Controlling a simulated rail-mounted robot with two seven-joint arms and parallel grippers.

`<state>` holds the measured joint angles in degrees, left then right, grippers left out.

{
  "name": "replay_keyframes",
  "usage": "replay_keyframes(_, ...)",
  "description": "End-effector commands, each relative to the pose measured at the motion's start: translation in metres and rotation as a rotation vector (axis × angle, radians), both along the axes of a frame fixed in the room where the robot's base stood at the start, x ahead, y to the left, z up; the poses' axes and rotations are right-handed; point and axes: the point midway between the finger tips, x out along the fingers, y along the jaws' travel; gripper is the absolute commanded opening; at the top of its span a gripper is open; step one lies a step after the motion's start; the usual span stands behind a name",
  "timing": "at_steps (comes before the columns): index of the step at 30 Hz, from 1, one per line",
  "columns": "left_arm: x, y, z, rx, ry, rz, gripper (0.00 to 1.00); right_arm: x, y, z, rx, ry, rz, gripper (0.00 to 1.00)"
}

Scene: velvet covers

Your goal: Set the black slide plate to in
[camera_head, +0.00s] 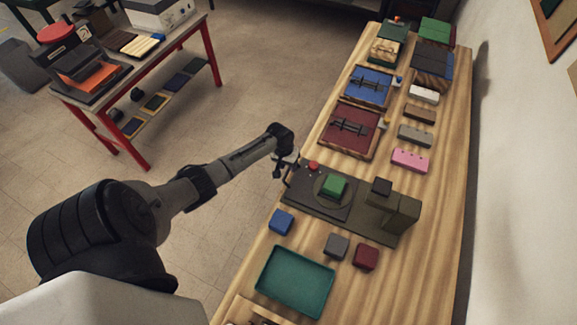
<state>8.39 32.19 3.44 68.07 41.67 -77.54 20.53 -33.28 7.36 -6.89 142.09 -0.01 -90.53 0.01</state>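A black slide plate (301,190) lies at the left end of a dark olive machine (400,219) on the wooden table. A round disc on it carries a green block (333,187). A red knob (314,165) stands at the plate's far left edge. My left gripper (286,172) is at the plate's left end, close to the knob. It is small and dark, so I cannot tell whether it touches the plate or how far its fingers are apart. My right gripper is not in view.
Blue (281,222), grey (336,246) and dark red (365,256) blocks lie in front of the machine, near a green tray (294,280). Beyond it are a maroon-topped box (340,146), a blue-topped box (360,93) and several bars. A red-legged table (140,75) stands left.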

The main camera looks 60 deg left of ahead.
Motion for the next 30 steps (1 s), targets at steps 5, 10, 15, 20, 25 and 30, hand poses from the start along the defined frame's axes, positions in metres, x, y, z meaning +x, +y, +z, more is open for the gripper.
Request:
replay_keyframes(5, 0.0007, -0.0011, -0.0052, 0.0, 0.0, 0.0, 0.38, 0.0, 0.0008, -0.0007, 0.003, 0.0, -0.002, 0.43)
replay_keyframes(10, 0.0008, -0.0012, -0.0052, 0.0, 0.0, -0.001, 0.38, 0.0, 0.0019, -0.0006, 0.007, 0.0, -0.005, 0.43)
replay_keyframes(15, 0.0008, -0.0011, -0.005, 0.0, 0.0, -0.001, 0.29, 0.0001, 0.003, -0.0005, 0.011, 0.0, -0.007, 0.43)
replay_keyframes(20, 0.0007, -0.001, -0.005, 0.0, 0.0, -0.001, 0.14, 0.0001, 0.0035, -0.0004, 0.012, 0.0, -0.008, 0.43)
replay_keyframes(25, 0.0007, -0.0009, -0.0049, 0.0, 0.0, -0.001, 0.0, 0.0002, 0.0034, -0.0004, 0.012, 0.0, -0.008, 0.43)
replay_keyframes(30, 0.0007, -0.0009, -0.0049, 0.0, 0.0, -0.001, 0.0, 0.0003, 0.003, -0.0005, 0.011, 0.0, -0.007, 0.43)
